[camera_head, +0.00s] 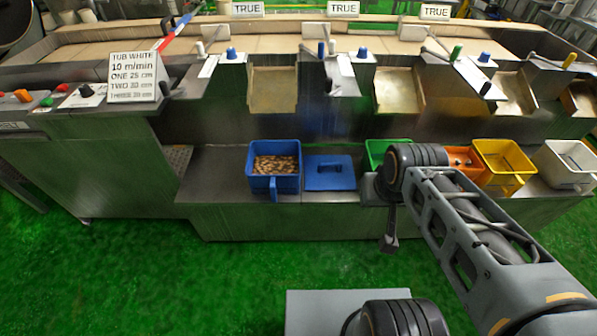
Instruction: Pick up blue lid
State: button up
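The blue lid (330,173) lies flat on the metal ledge, its raised handle on top. It is just right of a blue tub (274,182) filled with small brown pieces. My gripper (391,243) hangs at the end of my arm, pointing down in front of the ledge, to the right of the lid and lower in the picture. It is apart from the lid. The fingers are small and dark, and I cannot tell whether they are open or shut. Nothing visible hangs from them.
A green tub (377,150), partly hidden by my arm, stands right of the lid. An orange item (461,158), a yellow tub (503,160) and a white tub (566,163) stand farther right. Metal chutes (273,90) and small levers rise behind. The green floor (240,280) in front is open.

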aim_at(322, 173)
jog(key=z, duration=1.55)
jog(key=i, duration=1.4)
jog(key=u, duration=4)
jog(key=i, duration=0.5)
